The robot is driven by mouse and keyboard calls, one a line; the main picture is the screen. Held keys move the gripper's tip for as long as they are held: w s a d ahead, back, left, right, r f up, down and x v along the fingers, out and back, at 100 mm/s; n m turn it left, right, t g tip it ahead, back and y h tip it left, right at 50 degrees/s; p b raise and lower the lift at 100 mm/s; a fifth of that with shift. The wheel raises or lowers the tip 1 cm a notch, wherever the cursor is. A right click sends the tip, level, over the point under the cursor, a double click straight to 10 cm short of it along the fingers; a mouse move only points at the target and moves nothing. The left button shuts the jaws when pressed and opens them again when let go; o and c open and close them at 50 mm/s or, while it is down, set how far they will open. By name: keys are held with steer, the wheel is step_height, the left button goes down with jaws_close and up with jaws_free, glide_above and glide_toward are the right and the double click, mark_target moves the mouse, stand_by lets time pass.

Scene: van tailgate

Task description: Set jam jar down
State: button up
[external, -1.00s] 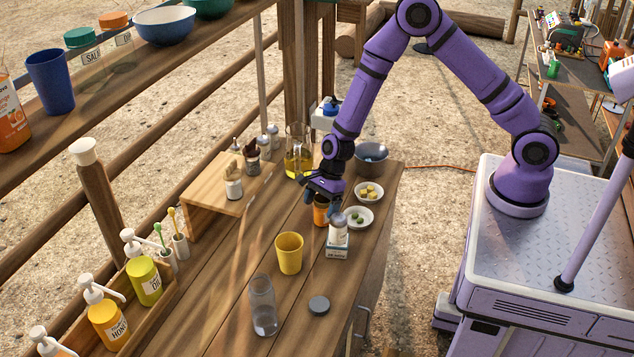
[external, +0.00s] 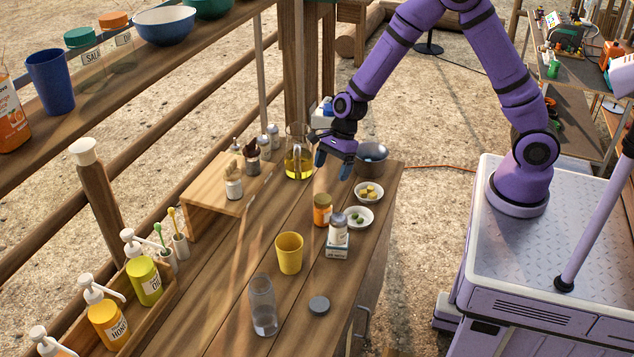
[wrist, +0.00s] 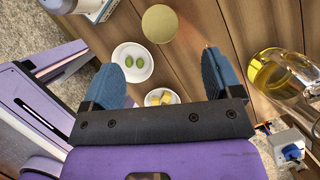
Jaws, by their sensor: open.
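The jam jar (external: 322,210), orange with a pale lid, stands upright on the wooden table, behind the small white-and-blue box and left of the small plates. In the wrist view its round tan lid (wrist: 160,24) shows from above, beyond the fingertips and apart from them. My gripper (external: 333,157) is open and empty, raised above and behind the jar. Its two blue fingers (wrist: 162,82) are spread wide in the wrist view, with nothing between them but table and plates further below.
Near the jar are a plate with green pieces (external: 358,217), a plate with yellow pieces (external: 369,192), a shaker on a small box (external: 337,238) and a yellow cup (external: 289,253). A glass jug of oil (external: 298,160) and a dark bowl (external: 371,158) stand behind.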

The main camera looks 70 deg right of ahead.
steer(key=s+d+r+n+t, duration=0.1)
steer(key=s+d+r+n, duration=0.1)
steer(key=s+r+n, duration=0.35)
steer(key=s+d+r+n+h, duration=0.1)
steer(key=s+d+r+n, duration=0.1)
steer(key=r, duration=0.6)
steer(key=s+d+r+n+t, duration=0.1)
steer(key=s+d+r+n, duration=0.2)
steer(key=r, duration=0.4)
steer(key=s+d+r+n+h, duration=0.1)
steer(key=s+d+r+n, duration=0.1)
steer(key=s+n, duration=0.2)
steer(key=s+d+r+n+t+h, duration=0.1)
steer(key=s+d+r+n, duration=0.2)
steer(key=s, duration=0.8)
steer(key=s+d+r+n+h, duration=0.1)
steer(key=s+d+r+n, duration=0.1)
steer(key=s+n, duration=0.3)
steer(key=s+r, duration=0.1)
steer(key=s, duration=0.1)
steer(key=shift+s+d+r+t, duration=0.2)
steer(key=shift+s+r+t, duration=0.05)
steer(key=shift+s+t, duration=0.05)
